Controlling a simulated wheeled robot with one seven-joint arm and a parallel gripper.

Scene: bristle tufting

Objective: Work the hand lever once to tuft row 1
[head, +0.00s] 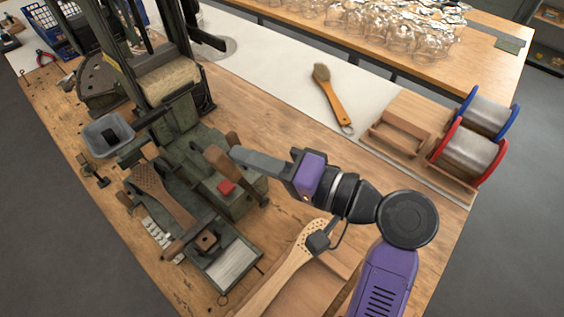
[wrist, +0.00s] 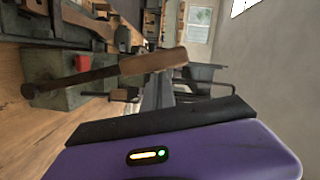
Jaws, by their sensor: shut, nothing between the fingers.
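The tufting machine (head: 178,150) is a green frame on the wooden bench in the head view. Its hand lever (head: 218,162) has a wooden grip and slants down toward a green box with a red button (head: 226,187). The lever's wooden grip (wrist: 152,61) and dark rod also show in the wrist view, beside the red button (wrist: 42,63). My gripper (head: 237,154) is shut and empty, with its fingertips close beside the upper end of the grip; I cannot tell whether they touch. A drilled wooden brush block (head: 160,192) lies on the machine's bed.
Another drilled brush (head: 295,255) lies beneath my arm. A finished brush (head: 329,96) lies on the pale strip behind. Wire spools (head: 468,152) stand at right, a grey bin (head: 108,133) at left. Bare bench lies between machine and brush.

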